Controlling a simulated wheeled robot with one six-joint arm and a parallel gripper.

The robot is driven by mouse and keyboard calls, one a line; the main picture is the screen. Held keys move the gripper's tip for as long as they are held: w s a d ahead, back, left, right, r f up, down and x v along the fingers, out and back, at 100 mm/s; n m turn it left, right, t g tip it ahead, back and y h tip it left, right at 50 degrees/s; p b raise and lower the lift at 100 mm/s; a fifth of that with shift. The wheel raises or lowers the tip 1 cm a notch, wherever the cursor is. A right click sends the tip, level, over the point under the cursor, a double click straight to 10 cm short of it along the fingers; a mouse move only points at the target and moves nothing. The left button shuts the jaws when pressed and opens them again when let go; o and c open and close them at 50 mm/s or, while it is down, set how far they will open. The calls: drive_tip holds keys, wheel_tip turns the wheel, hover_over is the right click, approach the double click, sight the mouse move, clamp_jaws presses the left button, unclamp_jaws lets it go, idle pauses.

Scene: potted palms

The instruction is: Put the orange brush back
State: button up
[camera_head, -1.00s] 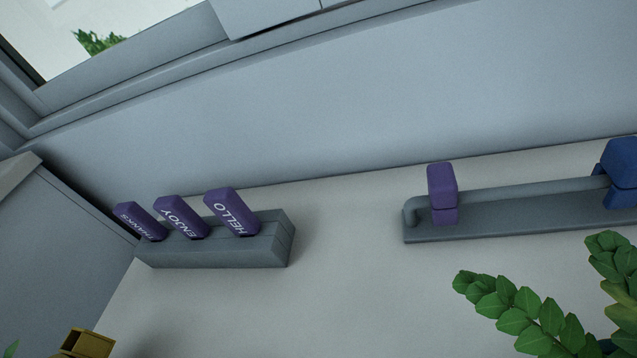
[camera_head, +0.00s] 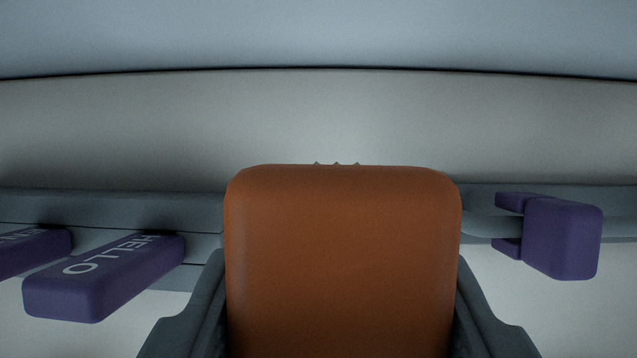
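The orange brush (camera_head: 343,270) is a large rounded orange block that fills the lower middle of the view. A few small points show over its far top edge. My gripper (camera_head: 343,335) has one dark finger along each side of it and appears shut on it. The brush hides what lies straight behind it, including the stretch between the left holder and the right rail.
At left, a grey holder (camera_head: 205,247) carries purple pieces; one reads HELLO (camera_head: 105,277), another (camera_head: 30,250) is cut by the edge. At right, a purple block (camera_head: 563,238) sits on a grey rail (camera_head: 480,223). A pale wall (camera_head: 330,35) stands behind.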

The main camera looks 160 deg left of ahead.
drive_tip(key=shift+f, duration=3.9)
drive_tip(key=o, duration=0.9)
drive_tip(key=shift+f, duration=0.1)
drive_tip(key=v, duration=1.2)
